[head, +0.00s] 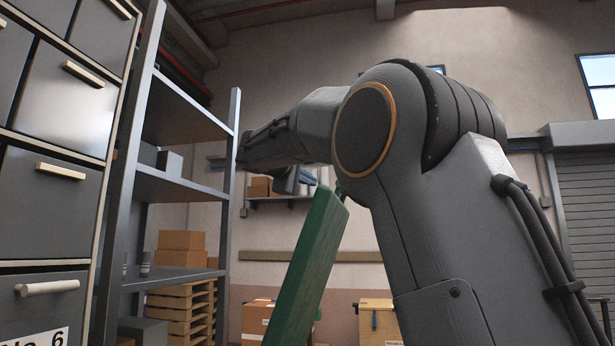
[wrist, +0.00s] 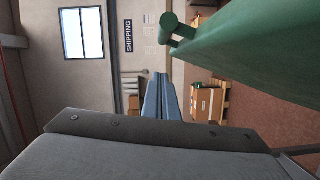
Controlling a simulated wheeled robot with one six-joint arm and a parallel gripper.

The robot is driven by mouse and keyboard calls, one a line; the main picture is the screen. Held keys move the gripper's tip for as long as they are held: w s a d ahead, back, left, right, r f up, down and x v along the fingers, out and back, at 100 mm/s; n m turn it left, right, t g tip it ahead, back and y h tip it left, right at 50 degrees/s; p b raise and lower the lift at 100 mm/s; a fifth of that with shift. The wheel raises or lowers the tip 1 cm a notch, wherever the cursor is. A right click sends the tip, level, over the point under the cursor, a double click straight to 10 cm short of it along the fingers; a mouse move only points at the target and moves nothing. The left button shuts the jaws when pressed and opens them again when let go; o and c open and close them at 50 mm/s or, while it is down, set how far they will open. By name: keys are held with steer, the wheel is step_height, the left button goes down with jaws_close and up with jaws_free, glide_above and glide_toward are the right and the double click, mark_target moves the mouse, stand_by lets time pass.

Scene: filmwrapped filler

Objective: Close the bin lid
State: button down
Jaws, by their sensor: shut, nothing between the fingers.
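The green bin lid (head: 312,262) stands raised and tilted in the head view, its upper end leaning right, in front of my forearm. The lid also fills the upper right of the wrist view (wrist: 262,48), with a green cylindrical handle or hinge part (wrist: 172,28) at its end. My gripper (wrist: 161,85) is shut and empty in the wrist view. Its fingers are beside the lid and look apart from it, though the depth gap is hard to judge. In the head view the gripper is only partly visible and unclear. The bin body is not visible.
A grey metal shelf (head: 181,188) with boxes and grey drawer cabinets (head: 60,95) stand at the left. Cardboard boxes (wrist: 207,102) sit on a pallet, seen in the wrist view. A roller shutter (head: 588,205) is at the right. Space beyond the lid looks open.

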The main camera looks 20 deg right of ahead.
steer(key=d+p, duration=0.1)
steer(key=d, duration=0.1)
steer(key=w+d, duration=0.1)
steer(key=d, duration=0.1)
steer(key=w+d+p, duration=0.1)
steer(key=d, duration=0.1)
steer(key=shift+d+f+p, duration=0.15)
steer(key=shift+d+p, duration=0.05)
steer(key=shift+p, duration=0.1)
steer(key=shift+s+d+f, duration=0.2)
steer(key=shift+s+d, duration=0.1)
steer(key=shift+d, duration=0.15)
steer(key=shift+d+f, duration=0.1)
steer(key=shift+d, duration=0.05)
